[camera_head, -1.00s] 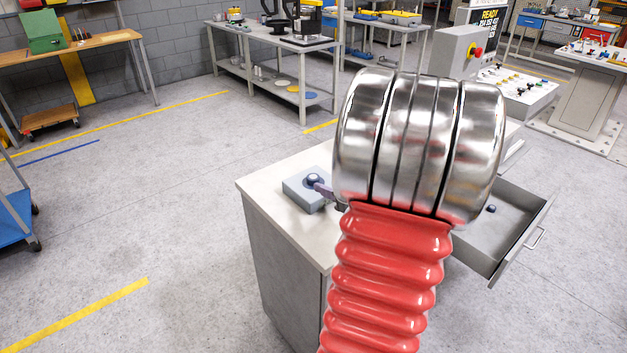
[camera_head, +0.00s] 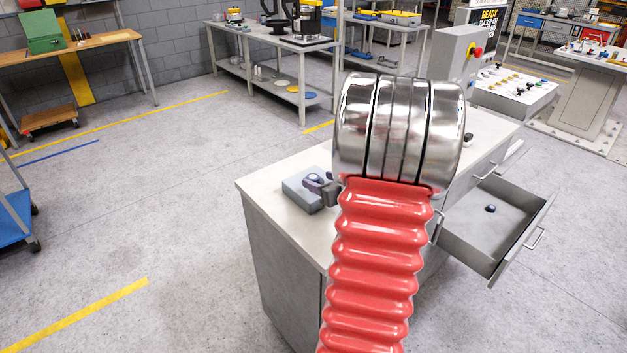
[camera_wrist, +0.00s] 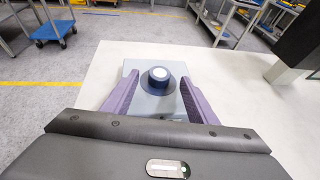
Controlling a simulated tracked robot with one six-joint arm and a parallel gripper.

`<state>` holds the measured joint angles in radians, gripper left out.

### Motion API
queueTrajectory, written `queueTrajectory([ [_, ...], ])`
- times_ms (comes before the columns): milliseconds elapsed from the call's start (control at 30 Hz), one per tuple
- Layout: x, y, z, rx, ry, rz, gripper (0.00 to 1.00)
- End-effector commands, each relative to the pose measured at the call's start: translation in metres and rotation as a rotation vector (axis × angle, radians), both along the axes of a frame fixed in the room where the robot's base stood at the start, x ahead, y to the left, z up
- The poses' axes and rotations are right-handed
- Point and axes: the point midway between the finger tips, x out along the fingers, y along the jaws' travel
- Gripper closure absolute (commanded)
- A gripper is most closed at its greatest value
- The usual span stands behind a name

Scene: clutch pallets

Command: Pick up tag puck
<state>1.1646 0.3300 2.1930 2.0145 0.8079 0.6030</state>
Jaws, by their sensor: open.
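A dark blue round puck with a pale top (camera_wrist: 158,75) stands on a grey block (camera_wrist: 140,101) in the wrist view. In the head view the grey block (camera_head: 296,193) sits on the cabinet top, with the puck partly hidden by my gripper (camera_head: 318,187). My gripper is open, its two purple fingers (camera_wrist: 159,82) reaching along either side of the puck. In the wrist view a gap shows between the puck and each finger. Whether the fingers are at the puck's height is hard to tell.
A grey drawer (camera_head: 468,228) stands open at the cabinet's right, with a small dark round object (camera_head: 490,208) inside. A control box with a red button (camera_head: 461,50) stands behind.

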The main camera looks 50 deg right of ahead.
Motion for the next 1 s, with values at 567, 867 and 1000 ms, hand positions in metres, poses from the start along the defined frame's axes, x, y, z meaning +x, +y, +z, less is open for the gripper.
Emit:
queueTrajectory([
  [567,0.026,-0.010,-0.012,-0.001,0.000,0.001,0.47],
  [867,0.026,-0.009,-0.012,-0.001,0.000,0.001,0.49],
  [1000,0.026,-0.009,-0.012,-0.001,0.000,0.001,0.59],
])
